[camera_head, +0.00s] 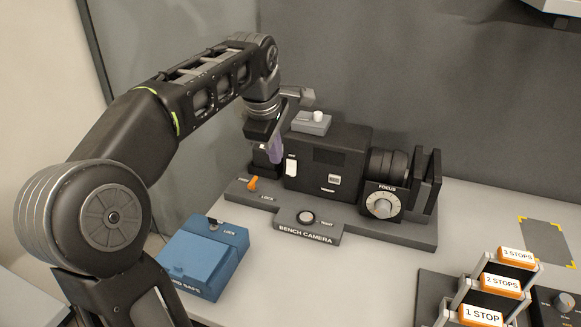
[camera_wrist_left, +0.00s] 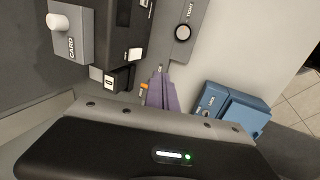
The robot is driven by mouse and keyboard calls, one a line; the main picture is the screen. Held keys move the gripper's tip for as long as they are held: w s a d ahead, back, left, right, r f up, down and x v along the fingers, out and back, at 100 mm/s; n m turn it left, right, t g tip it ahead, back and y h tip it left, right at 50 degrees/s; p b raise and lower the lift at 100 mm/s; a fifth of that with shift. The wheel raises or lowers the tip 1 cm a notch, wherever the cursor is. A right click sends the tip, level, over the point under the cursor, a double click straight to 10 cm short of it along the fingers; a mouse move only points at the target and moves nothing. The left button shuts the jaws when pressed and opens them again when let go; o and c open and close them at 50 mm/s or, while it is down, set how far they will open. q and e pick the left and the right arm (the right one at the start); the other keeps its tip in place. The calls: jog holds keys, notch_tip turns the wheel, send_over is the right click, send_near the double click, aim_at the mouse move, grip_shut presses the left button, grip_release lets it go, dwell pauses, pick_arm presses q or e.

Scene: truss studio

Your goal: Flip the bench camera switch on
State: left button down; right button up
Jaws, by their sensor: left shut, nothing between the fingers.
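The bench camera (camera_head: 330,160) is a black box on a dark base plate, with a lens and a focus dial (camera_head: 381,205) at its right. A small black block with a white face marked 0 (camera_wrist_left: 110,80) shows in the left wrist view beside the camera body; it looks like a switch. My left gripper (camera_head: 275,155) is shut and empty, fingers pointing down at the camera's left end. Its purplish fingers (camera_wrist_left: 160,92) also show in the left wrist view, just right of that block. In the head view they partly hide the block. I cannot tell whether they touch it. My right gripper is not in view.
An orange lever (camera_head: 252,183) by a LOCK label stands close to my left fingers. A grey CARD box with a white knob (camera_wrist_left: 57,20) is behind. A blue box (camera_head: 205,258) sits in front. Racked orange stops (camera_head: 500,284) stand at the right.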

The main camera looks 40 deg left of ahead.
aim_at(291, 167)
pick_arm(q)
jog(key=x, duration=1)
jog(key=shift+w+f, duration=0.1)
jog(key=shift+f, duration=0.05)
jog(key=shift+w+a+f+p, duration=0.1)
jog(key=shift+w+a+p, duration=0.2)
jog(key=shift+w, duration=0.35)
jog(key=shift+w+a+p, duration=0.1)
jog(key=shift+w+p, duration=0.25)
jog(key=shift+w, duration=0.25)
jog(key=shift+w+a+f+p, duration=0.1)
jog(key=shift+w+a+p, duration=0.2)
jog(key=shift+w, duration=0.35)
jog(key=shift+d, duration=0.1)
jog(key=b, duration=0.2)
jog(key=f+t+b, duration=0.1)
jog(key=b, duration=0.1)
jog(key=shift+w, duration=0.25)
jog(key=shift+r+t+b, duration=0.25)
jog(key=shift+t+b, duration=0.05)
jog(key=shift+b, duration=0.25)
jog(key=shift+r, duration=0.1)
